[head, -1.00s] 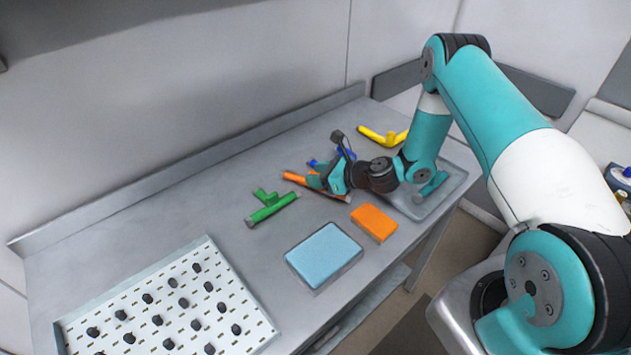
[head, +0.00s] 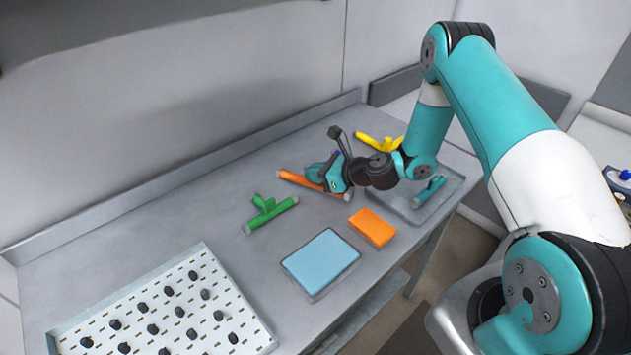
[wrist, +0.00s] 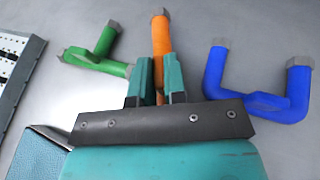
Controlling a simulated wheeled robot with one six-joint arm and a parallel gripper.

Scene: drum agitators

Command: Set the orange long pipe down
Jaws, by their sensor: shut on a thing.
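The orange long pipe (head: 297,178) is a straight orange tube with grey ends, low over or on the grey bench in the head view. I cannot tell whether it touches the bench. My gripper (head: 325,177) is over its middle, and the teal fingers (wrist: 157,80) stand on both sides of the pipe in the wrist view. There the pipe (wrist: 160,38) runs away from me between the fingers, its lower part hidden by the gripper.
A green branched pipe (head: 268,215) lies left of the orange pipe. A blue pipe (wrist: 262,98) is close on the right in the wrist view. A yellow pipe (head: 385,143), orange block (head: 372,228), blue block (head: 321,262), tray (head: 412,212) and pegboard (head: 215,265) are around.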

